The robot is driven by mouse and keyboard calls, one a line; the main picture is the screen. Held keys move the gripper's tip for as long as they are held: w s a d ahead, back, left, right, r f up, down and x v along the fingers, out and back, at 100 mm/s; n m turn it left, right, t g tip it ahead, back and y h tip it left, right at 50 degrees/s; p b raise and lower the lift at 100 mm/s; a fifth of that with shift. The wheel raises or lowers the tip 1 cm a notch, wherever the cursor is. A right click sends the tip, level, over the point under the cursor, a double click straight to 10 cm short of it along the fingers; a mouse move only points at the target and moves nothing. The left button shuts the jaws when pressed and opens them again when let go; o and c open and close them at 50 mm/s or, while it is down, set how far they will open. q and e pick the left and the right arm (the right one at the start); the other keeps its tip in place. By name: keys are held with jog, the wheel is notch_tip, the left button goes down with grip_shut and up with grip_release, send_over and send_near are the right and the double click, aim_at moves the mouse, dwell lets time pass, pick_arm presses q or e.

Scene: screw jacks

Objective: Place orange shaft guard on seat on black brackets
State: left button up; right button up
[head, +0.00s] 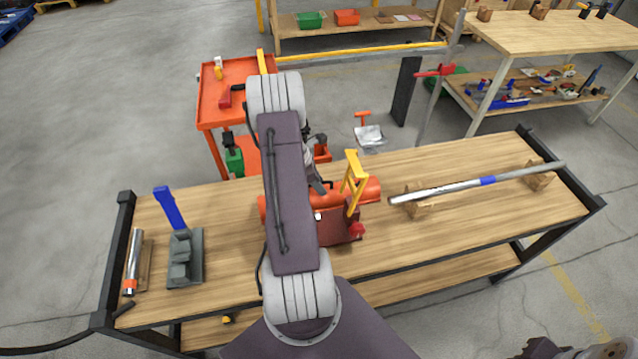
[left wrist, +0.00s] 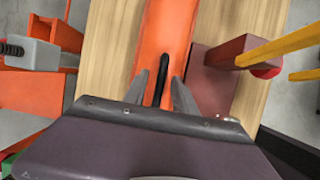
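The orange shaft guard (head: 370,190) is a rounded orange cover lying on the wooden bench, partly hidden behind my left arm. In the left wrist view the guard (left wrist: 165,30) runs away from my left gripper (left wrist: 159,85), with a thin black handle (left wrist: 163,75) on top. The two fingers stand apart on either side of the handle, with a gap showing on its left. Whether a finger touches the handle cannot be told. In the head view my arm mostly hides this gripper. I cannot make out the seat or its black brackets clearly.
A dark red block (head: 345,230) with a yellow lever (head: 352,180) stands close beside the guard. A long metal shaft (head: 470,187) rests on wooden blocks to the right. A grey fixture with a blue handle (head: 170,208) stands left. An orange cart (head: 235,85) is behind the bench.

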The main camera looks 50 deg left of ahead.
pick_arm(q)
jog(key=p+v, duration=0.1)
jog(key=v, duration=1.1)
